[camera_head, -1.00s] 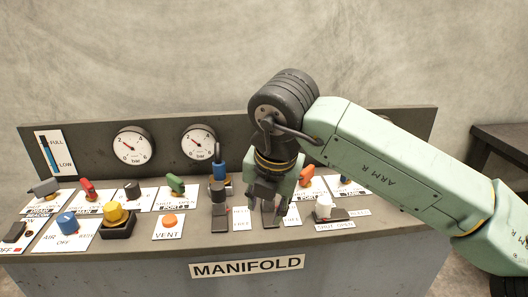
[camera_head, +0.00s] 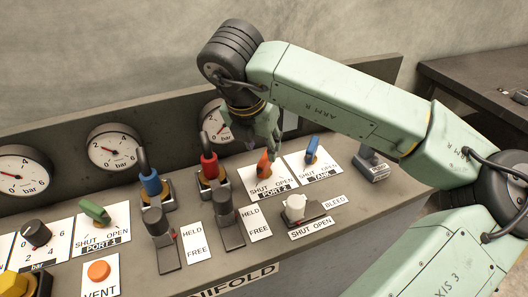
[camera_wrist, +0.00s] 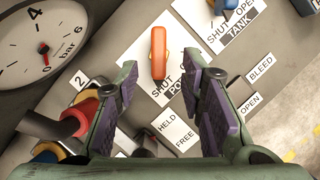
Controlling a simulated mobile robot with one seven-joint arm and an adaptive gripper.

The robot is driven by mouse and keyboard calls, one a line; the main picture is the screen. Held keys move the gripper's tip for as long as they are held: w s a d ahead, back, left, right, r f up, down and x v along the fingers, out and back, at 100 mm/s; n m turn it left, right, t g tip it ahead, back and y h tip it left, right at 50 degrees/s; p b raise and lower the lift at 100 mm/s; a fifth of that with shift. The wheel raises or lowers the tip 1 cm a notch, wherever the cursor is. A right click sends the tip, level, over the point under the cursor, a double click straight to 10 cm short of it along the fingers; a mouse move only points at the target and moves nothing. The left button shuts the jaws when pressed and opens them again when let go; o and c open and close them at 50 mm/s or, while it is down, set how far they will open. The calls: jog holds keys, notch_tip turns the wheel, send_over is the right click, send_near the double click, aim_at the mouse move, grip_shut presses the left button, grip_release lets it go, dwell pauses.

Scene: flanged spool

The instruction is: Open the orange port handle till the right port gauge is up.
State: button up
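The orange port handle (camera_head: 263,163) stands on the white PORT 2 plate. In the wrist view the orange handle (camera_wrist: 158,54) lies just beyond and between my fingertips, its near end by the word SHUT. My gripper (camera_wrist: 168,78) is open and empty, with one finger to each side of the handle's line. In the head view my gripper (camera_head: 264,145) hangs close over the handle and partly covers it. The right port gauge (camera_head: 211,117) is partly hidden behind my arm.
A blue TANK handle (camera_head: 312,149) stands right of the orange one. A red-topped coupling (camera_head: 209,165) with a dark lever (camera_head: 228,220) stands to the left. A white BLEED knob (camera_head: 295,207) is in front. The left port gauge (camera_head: 112,149) reads low.

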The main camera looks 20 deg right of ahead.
aim_at(265, 157)
jog(key=p+x, duration=0.1)
jog(key=x, duration=0.6)
jog(key=shift+f+p, duration=0.1)
jog(key=shift+p, duration=0.2)
jog(key=shift+c, duration=0.5)
grip_shut()
